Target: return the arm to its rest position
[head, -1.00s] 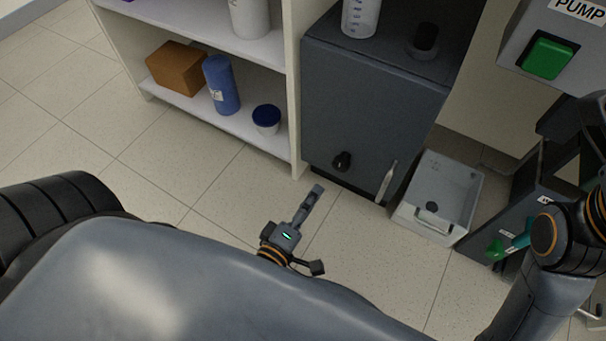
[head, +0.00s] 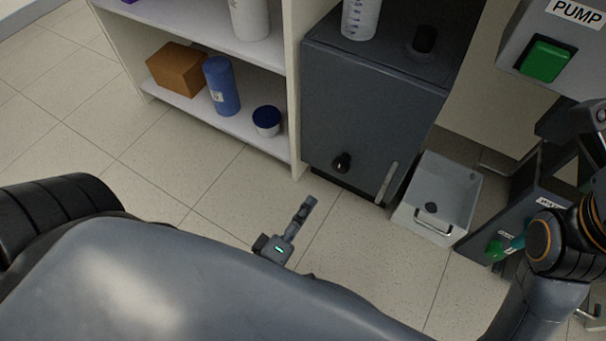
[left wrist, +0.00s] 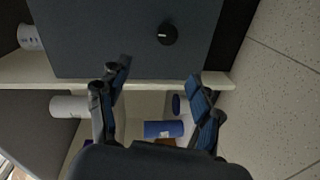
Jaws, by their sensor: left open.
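My left gripper (head: 288,238) shows low in the head view, above the floor and in front of the shelf and dark cabinet. One finger points up and to the right; the other is hidden behind my body. In the left wrist view the gripper (left wrist: 160,72) has both fingers spread apart, with nothing between them. It is clear of the cabinet and shelf. My right arm (head: 552,245) is at the right edge of the head view; its gripper is out of view.
A dark cabinet (head: 370,110) with a black knob stands beside a white shelf (head: 262,147) holding a brown box (head: 177,68), blue bottle (head: 221,86) and blue-lidded jar (head: 266,121). A grey bin (head: 462,190) sits on the floor. A pump box (head: 520,45) has a green switch.

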